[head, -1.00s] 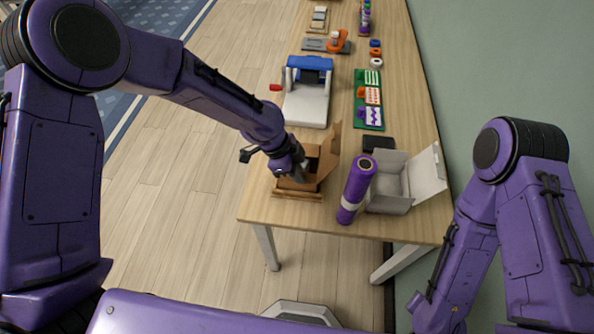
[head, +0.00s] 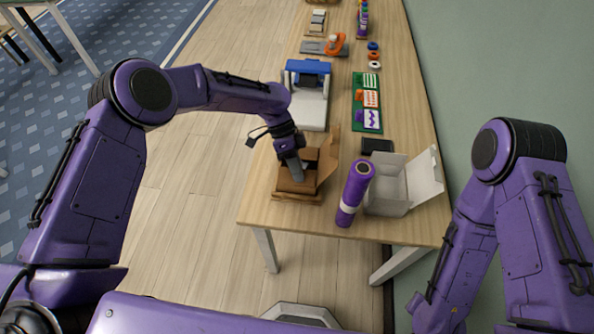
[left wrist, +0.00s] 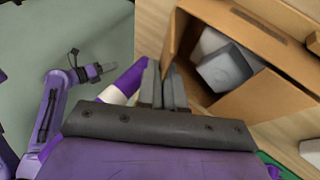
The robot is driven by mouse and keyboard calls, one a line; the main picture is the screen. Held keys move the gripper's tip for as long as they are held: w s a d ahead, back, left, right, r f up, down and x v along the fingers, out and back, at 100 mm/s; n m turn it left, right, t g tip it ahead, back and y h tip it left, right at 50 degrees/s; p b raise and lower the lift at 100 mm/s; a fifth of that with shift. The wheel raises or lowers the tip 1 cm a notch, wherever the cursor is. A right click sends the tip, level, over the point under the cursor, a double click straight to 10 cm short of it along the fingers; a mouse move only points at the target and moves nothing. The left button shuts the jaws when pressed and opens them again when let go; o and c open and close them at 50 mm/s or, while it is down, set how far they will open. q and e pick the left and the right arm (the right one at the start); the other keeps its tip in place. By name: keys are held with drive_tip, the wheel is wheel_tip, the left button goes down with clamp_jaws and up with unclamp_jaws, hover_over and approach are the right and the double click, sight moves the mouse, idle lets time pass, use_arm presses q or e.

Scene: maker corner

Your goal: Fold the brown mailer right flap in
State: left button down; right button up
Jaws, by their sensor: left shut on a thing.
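The brown mailer (head: 287,187) stands open near the front edge of the table, with a tall panel (head: 328,160) upright on its right. My left gripper (head: 298,177) points down at its near side. In the left wrist view, the left fingers (left wrist: 164,86) are closed over the edge of a brown flap (left wrist: 182,38). A grey-white item (left wrist: 224,66) lies inside the mailer. The fingers hide part of the flap. My right arm hangs at the right of the head view; its gripper (left wrist: 103,69) shows small in the left wrist view, away from the mailer, finger state unclear.
A purple roll (head: 356,190) with a white band stands close right of the mailer. A white and blue machine (head: 311,105) and a green board (head: 368,118) stand behind. Free tabletop lies left and front of the mailer.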

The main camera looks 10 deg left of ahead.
idle(0.4)
use_arm(q)
drive_tip(key=c, duration=1.4)
unclamp_jaws()
drive_tip(key=shift+o, duration=0.2)
drive_tip(key=shift+w+a+r, duration=0.1)
drive_tip(key=shift+w+r, duration=0.05)
drive_tip(key=shift+w, duration=0.05)
drive_tip(key=b+v, duration=0.2)
drive_tip(key=v, duration=0.8)
drive_tip(key=shift+b, duration=0.4)
drive_tip(key=shift+s+r, duration=0.1)
